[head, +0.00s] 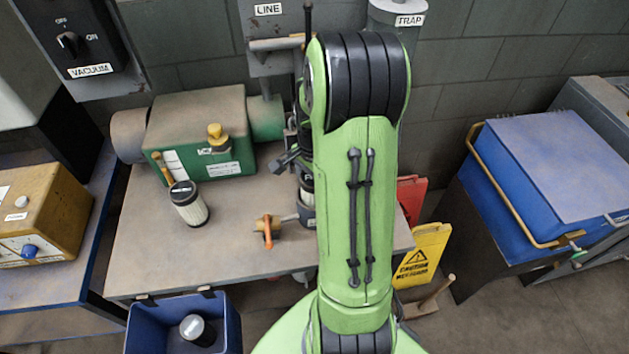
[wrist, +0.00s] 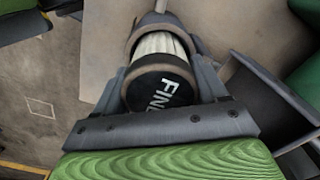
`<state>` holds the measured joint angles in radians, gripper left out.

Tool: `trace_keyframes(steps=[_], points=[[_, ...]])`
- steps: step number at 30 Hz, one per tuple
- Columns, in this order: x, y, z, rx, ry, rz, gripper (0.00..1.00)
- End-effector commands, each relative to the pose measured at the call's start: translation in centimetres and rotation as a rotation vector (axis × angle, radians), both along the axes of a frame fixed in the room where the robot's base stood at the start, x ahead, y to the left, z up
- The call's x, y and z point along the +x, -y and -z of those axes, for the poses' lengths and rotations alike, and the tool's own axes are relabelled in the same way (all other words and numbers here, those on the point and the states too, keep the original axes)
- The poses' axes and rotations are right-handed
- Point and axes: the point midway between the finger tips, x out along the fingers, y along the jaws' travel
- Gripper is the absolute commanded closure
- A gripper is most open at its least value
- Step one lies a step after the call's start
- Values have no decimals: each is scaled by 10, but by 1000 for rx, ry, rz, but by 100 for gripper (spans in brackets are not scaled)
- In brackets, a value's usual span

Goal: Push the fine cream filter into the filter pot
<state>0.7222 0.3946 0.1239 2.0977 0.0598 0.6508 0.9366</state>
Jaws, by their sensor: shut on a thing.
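The fine filter (wrist: 161,83) is between the fingers of my gripper (wrist: 165,70) in the wrist view. It has a black cap lettered "FIN", partly cut off by shadow and angle, and a cream pleated body. Its far end meets a grey-brown round rim, which looks like the filter pot (wrist: 155,22); how deep it sits I cannot tell. In the head view my green arm hides most of the gripper. The filter's dark and pale side (head: 306,184) shows just above the grey pot (head: 307,213) on the bench.
A second pleated filter (head: 189,203) stands on the bench (head: 150,255), before a green housing (head: 205,130). A brass valve with an orange handle (head: 267,231) is left of the pot. A blue bin (head: 180,305) below holds another capped item (head: 197,329). A yellow caution sign (head: 422,255) stands right.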

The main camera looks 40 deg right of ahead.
Motion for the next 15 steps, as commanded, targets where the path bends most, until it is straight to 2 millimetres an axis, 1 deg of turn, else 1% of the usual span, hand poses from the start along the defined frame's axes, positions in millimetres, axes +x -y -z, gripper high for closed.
trace_keyframes(steps=[15], points=[[0,0,10,0,0,0,65]])
